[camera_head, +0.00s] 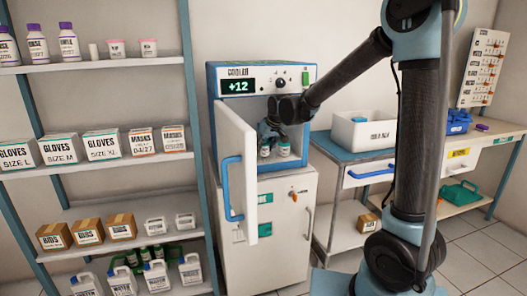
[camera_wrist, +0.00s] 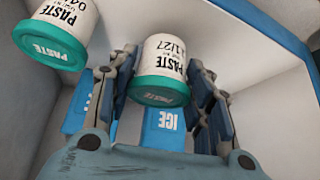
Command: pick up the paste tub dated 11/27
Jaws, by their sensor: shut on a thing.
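The paste tub (camera_wrist: 163,60) is white with a teal lid. Its label reads PASTE and a partly hidden date ending in 1/27. In the wrist view it sits between the two fingers of my gripper (camera_wrist: 164,75), which is shut on it. A second paste tub (camera_wrist: 58,30), its date cut off and starting with 04, is beside it at the upper left. In the head view my gripper (camera_head: 270,132) is inside the open cooler (camera_head: 262,72), with small tubs (camera_head: 284,150) below and beside it. I cannot tell whether the held tub touches the shelf.
The cooler door (camera_head: 236,170) stands open on the left. Blue ice packs (camera_wrist: 163,130) lie in the cooler, whose walls are close around my gripper. Shelves (camera_head: 95,65) with boxes and bottles stand at left; a white bin (camera_head: 362,132) is on the bench at right.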

